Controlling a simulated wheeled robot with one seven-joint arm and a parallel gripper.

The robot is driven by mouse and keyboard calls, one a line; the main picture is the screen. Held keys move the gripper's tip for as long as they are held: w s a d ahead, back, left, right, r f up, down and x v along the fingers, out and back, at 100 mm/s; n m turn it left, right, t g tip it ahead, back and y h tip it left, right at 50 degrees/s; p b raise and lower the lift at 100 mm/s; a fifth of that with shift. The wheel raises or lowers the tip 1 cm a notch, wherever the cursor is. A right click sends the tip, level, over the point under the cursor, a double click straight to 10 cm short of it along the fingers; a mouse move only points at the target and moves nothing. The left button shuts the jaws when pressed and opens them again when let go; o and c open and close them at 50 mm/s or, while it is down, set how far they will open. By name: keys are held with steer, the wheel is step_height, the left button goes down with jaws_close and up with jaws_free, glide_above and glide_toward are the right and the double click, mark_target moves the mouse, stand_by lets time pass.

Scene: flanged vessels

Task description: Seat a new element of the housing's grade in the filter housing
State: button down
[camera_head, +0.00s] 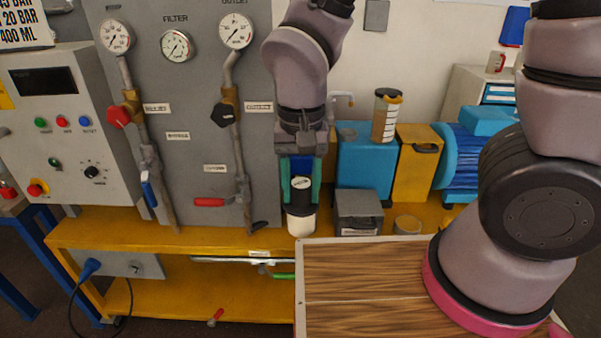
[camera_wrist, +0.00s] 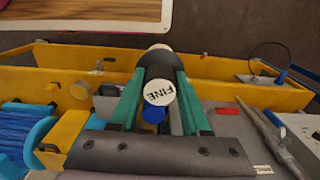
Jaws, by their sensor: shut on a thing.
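My gripper (camera_head: 301,182) points down with its green fingers shut on a filter element (camera_head: 300,222). The element has a dark body and a white lower end, and hangs upright in front of the panel's right edge. In the wrist view, my gripper (camera_wrist: 160,88) holds the same element (camera_wrist: 159,92), whose near white end face reads "FINE". A small blue part (camera_wrist: 153,114) shows beside that face. The grey panel (camera_head: 190,150) bears the word "FILTER" above a gauge (camera_head: 177,46). I cannot make out the filter housing or its grade.
The yellow bench (camera_head: 120,232) runs below the panel. Behind and right of the gripper are a blue box (camera_head: 365,160), a clear canister (camera_head: 386,115), a yellow case (camera_head: 416,165) and a grey box (camera_head: 358,212). A wood-topped surface (camera_head: 360,275) lies in front.

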steer(key=w, duration=2.3)
steer(key=w+d+f, duration=0.1)
steer(key=w+f, duration=0.6)
steer(key=w, duration=0.2)
steer(key=shift+w, duration=0.2)
stand_by(0.3)
